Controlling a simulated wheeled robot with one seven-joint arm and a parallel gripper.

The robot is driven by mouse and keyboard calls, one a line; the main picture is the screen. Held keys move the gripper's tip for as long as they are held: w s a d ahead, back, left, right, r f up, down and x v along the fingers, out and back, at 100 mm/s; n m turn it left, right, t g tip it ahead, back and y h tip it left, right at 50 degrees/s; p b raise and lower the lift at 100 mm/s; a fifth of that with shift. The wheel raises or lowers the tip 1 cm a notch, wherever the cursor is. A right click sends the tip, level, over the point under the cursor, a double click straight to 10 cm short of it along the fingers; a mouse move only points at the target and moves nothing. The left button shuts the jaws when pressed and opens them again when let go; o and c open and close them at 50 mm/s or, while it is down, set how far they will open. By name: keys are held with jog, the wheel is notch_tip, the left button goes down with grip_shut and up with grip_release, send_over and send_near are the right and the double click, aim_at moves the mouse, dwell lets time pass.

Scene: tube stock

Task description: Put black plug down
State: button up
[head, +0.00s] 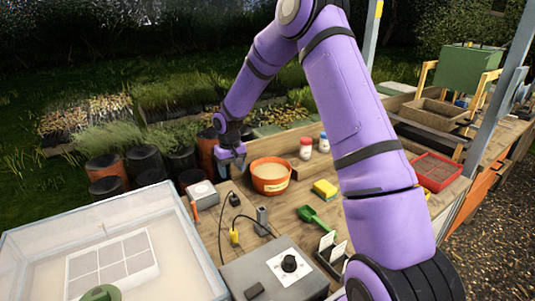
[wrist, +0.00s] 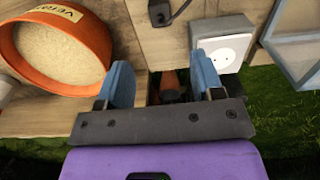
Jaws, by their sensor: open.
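The black plug (head: 235,199) is on the wooden bench, with a thin black cable running from it. In the wrist view the plug (wrist: 158,12) shows at the top edge, partly cut off, beyond my fingertips. My gripper (head: 230,160) is above the back edge of the bench, behind the plug. In the wrist view its two blue fingers (wrist: 162,78) are apart with nothing held between them. A grey box with a white round socket face (head: 202,193) stands left of the plug; it also shows in the wrist view (wrist: 222,45).
An orange tub of pale grains (head: 270,176) stands right of the plug. A yellow plug (head: 234,236), a grey control box (head: 275,272) and a clear-walled case (head: 110,255) are nearer. A yellow sponge (head: 325,189) and green scoop (head: 315,216) lie to the right.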

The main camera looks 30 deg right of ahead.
jog(key=s+a+r+t+h, duration=0.1)
jog(key=s+r, duration=0.7)
jog(key=r, duration=0.4)
jog(key=s+a+r+t, duration=0.1)
jog(key=s+r, duration=0.8)
jog(key=r, duration=0.3)
jog(key=s+r+t, duration=0.1)
jog(key=s+r, duration=0.2)
jog(key=s, duration=0.8)
jog(key=s+r+t+y, duration=0.1)
jog(key=s+r+t, duration=0.1)
jog(key=s, duration=1)
jog(key=shift+s+a+r, duration=0.3)
jog(key=shift+r, duration=0.45)
